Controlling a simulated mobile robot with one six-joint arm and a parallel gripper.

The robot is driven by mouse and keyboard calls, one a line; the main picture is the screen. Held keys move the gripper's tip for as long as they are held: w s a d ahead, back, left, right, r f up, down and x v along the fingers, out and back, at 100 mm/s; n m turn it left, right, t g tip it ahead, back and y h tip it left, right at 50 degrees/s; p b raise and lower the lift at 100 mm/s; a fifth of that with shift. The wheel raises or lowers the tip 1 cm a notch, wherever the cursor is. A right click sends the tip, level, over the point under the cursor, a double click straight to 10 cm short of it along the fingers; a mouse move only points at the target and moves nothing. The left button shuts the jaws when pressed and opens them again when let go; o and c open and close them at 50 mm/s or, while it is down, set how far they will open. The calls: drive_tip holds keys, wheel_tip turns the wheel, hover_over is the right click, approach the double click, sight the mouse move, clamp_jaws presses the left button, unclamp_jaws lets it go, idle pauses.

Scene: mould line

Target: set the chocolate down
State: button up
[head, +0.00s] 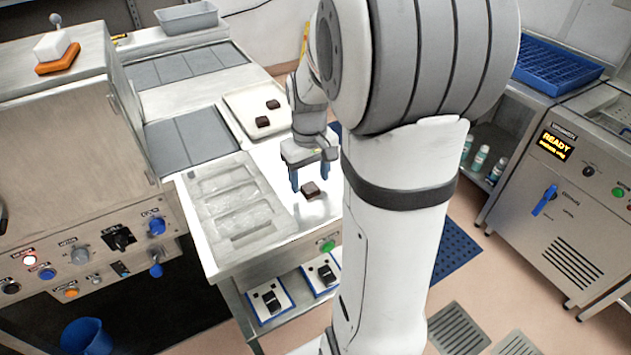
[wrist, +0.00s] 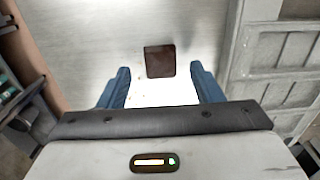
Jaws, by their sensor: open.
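A dark brown chocolate (head: 310,190) lies on the bare steel table top (head: 290,215), to the right of the clear mould. My gripper (head: 308,180) is just above and beside it with its blue fingers apart. In the wrist view the chocolate (wrist: 160,61) lies ahead of the open blue fingers (wrist: 162,88), roughly centred between them. Nothing is held between the fingers. Whether a finger touches the chocolate cannot be told from the head view.
A clear mould (head: 232,205) with several cavities lies on the table at left. A pale tray (head: 240,118) behind holds two chocolates (head: 263,122). A machine with knobs stands at left. Another machine with a READY display (head: 556,145) stands at right. A blue bin (head: 87,337) is on the floor.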

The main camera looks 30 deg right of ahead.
drive_tip(key=shift+f, duration=0.9)
drive_tip(key=c, duration=1.1)
